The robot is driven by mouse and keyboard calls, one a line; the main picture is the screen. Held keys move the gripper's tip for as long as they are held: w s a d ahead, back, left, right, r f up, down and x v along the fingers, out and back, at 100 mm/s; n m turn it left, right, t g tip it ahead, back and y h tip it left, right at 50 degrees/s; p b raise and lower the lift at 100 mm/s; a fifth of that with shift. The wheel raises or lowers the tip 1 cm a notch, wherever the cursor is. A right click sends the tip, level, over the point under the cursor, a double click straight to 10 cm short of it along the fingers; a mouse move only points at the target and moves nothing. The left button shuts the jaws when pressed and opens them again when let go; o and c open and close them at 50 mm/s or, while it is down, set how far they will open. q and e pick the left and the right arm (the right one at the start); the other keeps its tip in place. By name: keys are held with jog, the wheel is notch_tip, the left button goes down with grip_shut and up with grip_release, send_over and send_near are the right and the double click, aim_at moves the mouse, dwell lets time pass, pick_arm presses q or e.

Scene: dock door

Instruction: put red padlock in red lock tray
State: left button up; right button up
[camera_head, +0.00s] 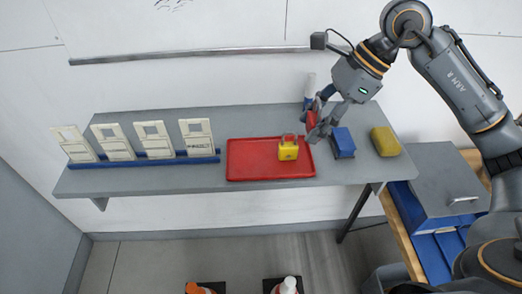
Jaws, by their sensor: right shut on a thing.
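The red lock tray (250,160) lies flat on the grey shelf. A yellow padlock (288,150) with its shackle up stands in the tray's right part. My right gripper (316,128) is shut on the red padlock (312,118), just right of the tray's back right corner. The fingers hide part of the red padlock, and its exact height above the shelf is hard to tell. My left gripper is not in view.
A blue block-like object (343,143) and a yellow sponge-like object (385,141) sit right of the gripper. A white and blue bottle (309,90) stands behind it. Several cream cards stand in a blue rack (150,161) at left. The tray's left part is clear.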

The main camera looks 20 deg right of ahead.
jog(key=w+a+f+p, duration=0.3)
jog(key=w+a, duration=0.2)
jog(key=a, duration=0.1)
jog(key=p, duration=0.2)
send_near(243, 159)
jog(key=shift+a+f, duration=0.15)
jog(key=shift+a, duration=0.9)
jog(key=shift+w+a+f, duration=0.2)
jog(key=shift+a+f, duration=0.1)
jog(key=shift+f, duration=0.2)
notch_tip(243, 159, down, 3)
jog(key=shift+w+a+f+p, duration=0.1)
jog(key=shift+w+a+p, duration=0.05)
jog(key=shift+p, duration=0.95)
jog(key=shift+f, duration=0.2)
jog(key=shift+f, duration=0.1)
jog(key=o, duration=1.2)
